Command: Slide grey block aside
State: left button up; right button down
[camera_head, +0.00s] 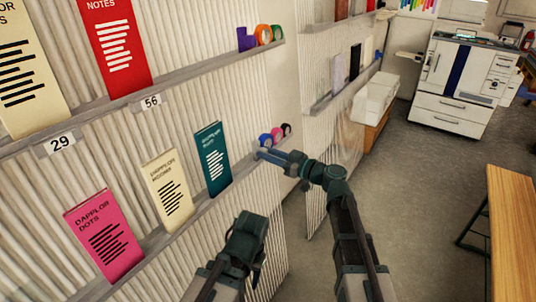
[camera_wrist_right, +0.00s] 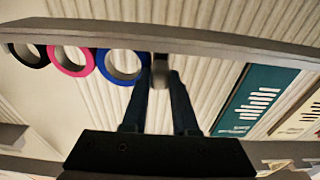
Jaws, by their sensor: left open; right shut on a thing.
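The grey block (camera_wrist_right: 161,74) shows in the right wrist view between the fingertips of my right gripper (camera_wrist_right: 162,78), against the shelf ledge. My right gripper (camera_head: 263,153) is shut on it. In the head view I cannot make out the block at the fingertips. A blue tape roll (camera_wrist_right: 119,66) is close beside the gripper in the wrist view. A teal booklet (camera_wrist_right: 250,97) stands on the other side, apart from the fingers. My left gripper (camera_head: 249,232) is low in the head view, in front of the ribbed wall, away from the block; its fingertips are hard to see.
The lower shelf (camera_head: 160,242) also holds a pink booklet (camera_head: 104,236), a cream booklet (camera_head: 168,189), and pink (camera_head: 276,133) and black tape rolls (camera_head: 286,129). The upper shelf (camera_head: 190,78) runs above it. A wooden table (camera_head: 511,230) stands at the right, with open floor between.

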dwell(0.7)
jog(key=s+a, duration=0.1)
jog(key=s, duration=0.1)
jog(key=s+a, duration=0.2)
jog(key=s, duration=0.1)
jog(key=s+a, duration=0.2)
jog(key=shift+s, duration=0.3)
jog(key=c, duration=0.7)
grip_release()
